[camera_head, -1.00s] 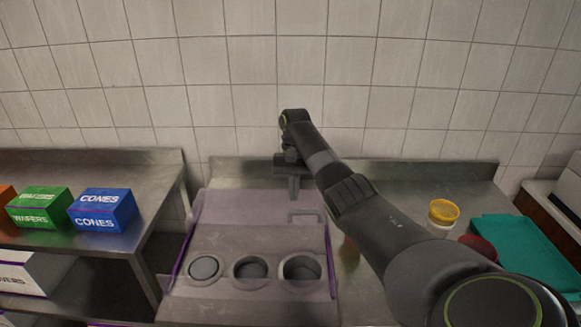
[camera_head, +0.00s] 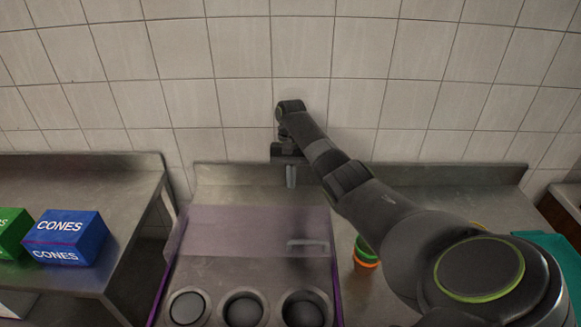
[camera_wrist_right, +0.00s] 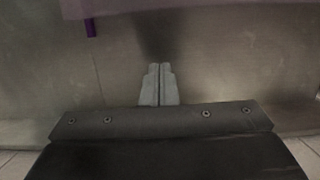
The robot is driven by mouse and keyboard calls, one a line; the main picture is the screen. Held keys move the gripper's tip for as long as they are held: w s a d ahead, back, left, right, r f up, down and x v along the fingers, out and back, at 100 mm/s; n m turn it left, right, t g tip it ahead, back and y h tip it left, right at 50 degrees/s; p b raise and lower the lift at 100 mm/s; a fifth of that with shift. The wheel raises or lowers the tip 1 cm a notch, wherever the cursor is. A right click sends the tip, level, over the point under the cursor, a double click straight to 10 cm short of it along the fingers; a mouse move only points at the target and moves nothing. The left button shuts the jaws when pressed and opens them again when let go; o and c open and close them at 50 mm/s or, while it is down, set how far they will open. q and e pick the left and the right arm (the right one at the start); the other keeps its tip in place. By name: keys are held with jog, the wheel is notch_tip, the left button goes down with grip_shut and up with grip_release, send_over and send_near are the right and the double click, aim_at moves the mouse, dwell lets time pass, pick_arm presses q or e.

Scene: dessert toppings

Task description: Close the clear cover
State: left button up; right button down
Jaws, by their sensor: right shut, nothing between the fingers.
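The clear cover (camera_head: 225,232) is a see-through, purple-tinted panel at the back of the metal topping station in the head view. Its handle (camera_head: 307,243) is near its right side. Round wells (camera_head: 243,308) show in front of the panel, not under its tinted band. I cannot tell its exact tilt. My right gripper (camera_head: 291,184) is shut and empty, pointing down behind the cover's back right part, apart from the handle. In the right wrist view its closed fingers (camera_wrist_right: 158,78) face bare metal, and part of the tinted cover (camera_wrist_right: 200,8) crosses the top. My left gripper is not in view.
A tiled wall (camera_head: 230,100) stands close behind the right gripper. A blue cones box (camera_head: 66,238) and a green box (camera_head: 10,232) sit on the left counter. Green and orange cups (camera_head: 366,255) stand right of the station, beside my right arm. A teal tray edge (camera_head: 548,243) shows far right.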

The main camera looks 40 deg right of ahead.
jog(key=p+x, duration=0.1)
jog(key=x, duration=0.3)
jog(key=shift+s+a+f+p, duration=0.1)
jog(key=shift+s+f+p, duration=0.05)
jog(key=shift+p, duration=0.2)
jog(key=shift+s+a+p, duration=0.7)
jog(key=shift+s+p, duration=0.2)
jog(key=shift+s, duration=0.1)
jog(key=shift+s+a+p, duration=0.3)
jog(key=shift+s, duration=0.05)
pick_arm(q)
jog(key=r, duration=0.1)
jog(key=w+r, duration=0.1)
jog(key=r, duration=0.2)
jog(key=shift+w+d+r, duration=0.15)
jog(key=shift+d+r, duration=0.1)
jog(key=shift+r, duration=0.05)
pick_arm(e)
jog(key=shift+f, duration=0.1)
jog(key=shift+a, duration=0.1)
